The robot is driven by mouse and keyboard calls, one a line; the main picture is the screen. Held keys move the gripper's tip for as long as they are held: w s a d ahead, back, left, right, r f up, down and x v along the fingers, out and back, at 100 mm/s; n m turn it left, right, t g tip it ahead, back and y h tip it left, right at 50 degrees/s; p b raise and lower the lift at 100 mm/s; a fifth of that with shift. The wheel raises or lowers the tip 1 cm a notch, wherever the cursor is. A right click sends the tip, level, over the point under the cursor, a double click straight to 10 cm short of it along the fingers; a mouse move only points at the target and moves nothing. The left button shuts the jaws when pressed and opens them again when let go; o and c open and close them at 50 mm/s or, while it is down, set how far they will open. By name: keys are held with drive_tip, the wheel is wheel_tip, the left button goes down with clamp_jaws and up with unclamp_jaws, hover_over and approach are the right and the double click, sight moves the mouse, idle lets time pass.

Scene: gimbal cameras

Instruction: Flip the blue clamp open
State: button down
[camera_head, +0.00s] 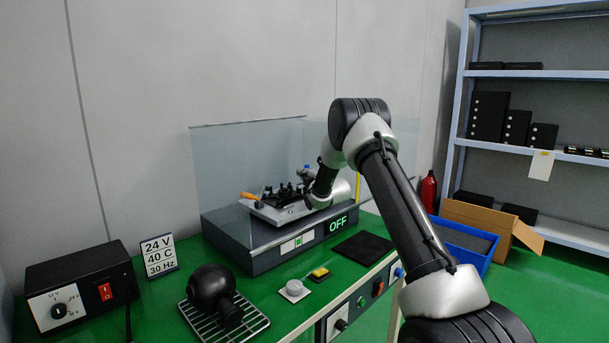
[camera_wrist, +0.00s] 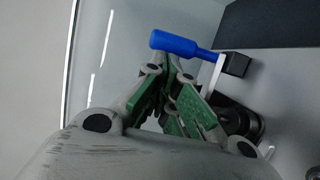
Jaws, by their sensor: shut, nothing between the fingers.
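The blue clamp handle (camera_wrist: 186,45) lies roughly level across the top of the wrist view, joined to a white arm and a black block (camera_wrist: 236,65) at its right end. A small blue spot, likely this handle (camera_head: 307,167), shows beside my arm in the head view. My gripper (camera_wrist: 170,68) is shut and empty, with its green-padded fingers drawn together at the tips. The tips are just below the handle in the picture; I cannot tell whether they touch it. In the head view my wrist hides most of the clamp and the gripper.
The clamp's metal plate (camera_head: 262,211) sits on a dark station with an OFF display (camera_head: 338,224), behind clear panels (camera_head: 220,165). An orange handle (camera_head: 249,196) is at the plate's left. A wire rack with a black round device (camera_head: 212,289) stands in front.

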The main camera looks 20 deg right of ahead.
drive_tip(key=shift+d, duration=0.1)
idle(0.3)
drive_tip(key=shift+w+d+r+m, duration=0.1)
drive_tip(key=shift+d+r+m, duration=0.1)
drive_tip(key=shift+m, duration=0.2)
drive_tip(key=shift+w+d+r+m+g, duration=0.2)
drive_tip(key=shift+d+m+g, duration=0.3)
drive_tip(key=shift+m, duration=0.3)
drive_tip(key=w+d+m+g+y, duration=0.1)
drive_tip(key=w+d+m, duration=0.1)
drive_tip(key=d+m, duration=0.2)
drive_tip(key=shift+w+d+f+m, duration=0.3)
drive_tip(key=shift+w+d, duration=0.1)
drive_tip(key=shift+d, duration=0.5)
idle(0.3)
drive_tip(key=shift+r, duration=0.1)
idle(0.6)
